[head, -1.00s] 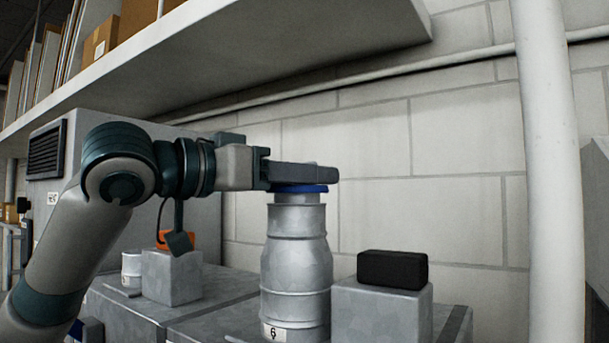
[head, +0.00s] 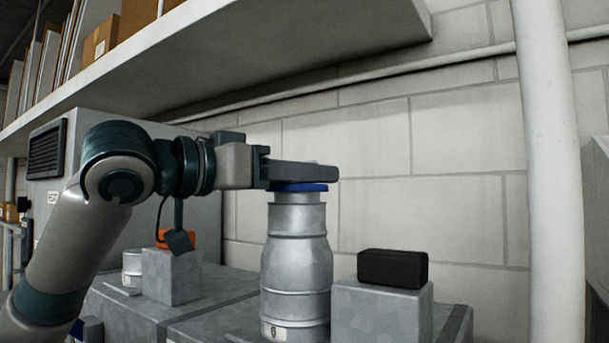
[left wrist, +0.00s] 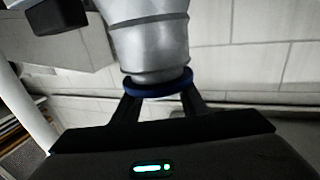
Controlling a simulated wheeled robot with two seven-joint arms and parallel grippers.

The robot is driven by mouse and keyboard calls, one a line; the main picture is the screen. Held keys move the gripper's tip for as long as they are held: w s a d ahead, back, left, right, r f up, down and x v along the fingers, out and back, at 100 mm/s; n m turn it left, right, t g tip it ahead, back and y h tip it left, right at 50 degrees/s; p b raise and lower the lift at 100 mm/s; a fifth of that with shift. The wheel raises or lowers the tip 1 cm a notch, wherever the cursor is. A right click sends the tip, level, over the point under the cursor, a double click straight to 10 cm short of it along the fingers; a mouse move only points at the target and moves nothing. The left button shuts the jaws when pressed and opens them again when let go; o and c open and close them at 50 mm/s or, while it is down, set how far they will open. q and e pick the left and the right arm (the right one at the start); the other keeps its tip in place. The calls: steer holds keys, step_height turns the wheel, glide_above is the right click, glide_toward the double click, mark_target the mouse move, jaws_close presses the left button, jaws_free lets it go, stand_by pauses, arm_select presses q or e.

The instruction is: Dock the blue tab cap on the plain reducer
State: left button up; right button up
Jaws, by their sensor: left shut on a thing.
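The blue tab cap (head: 304,187) shows as a thin blue disc at the top of the plain reducer (head: 296,265), a grey metal piece that narrows upward. My left gripper (head: 318,172) is shut on the cap and holds it level, right at the reducer's mouth. In the left wrist view, the blue rim of the cap (left wrist: 160,89) lies between my two fingers (left wrist: 160,104), against the end of the reducer (left wrist: 150,45). I cannot tell whether the cap is fully seated. My right gripper is not in view.
A black block (head: 392,268) lies on a grey box (head: 381,312) right of the reducer. An orange thing (head: 163,239) sits on another grey box (head: 171,277) at left. A shelf (head: 300,60) overhangs the back, and a white pipe (head: 552,170) stands at right.

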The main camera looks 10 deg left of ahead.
arm_select(q)
steer(key=shift+f, duration=0.2)
steer(key=shift+f+b, duration=0.35)
steer(key=shift+b, duration=0.15)
steer(key=o, duration=0.8)
steer(key=shift+a, duration=0.1)
steer(key=shift+b+v, duration=0.35)
steer(key=shift+v, duration=1.8)
steer(key=shift+b+v, duration=0.4)
steer(key=shift+v, duration=2.9)
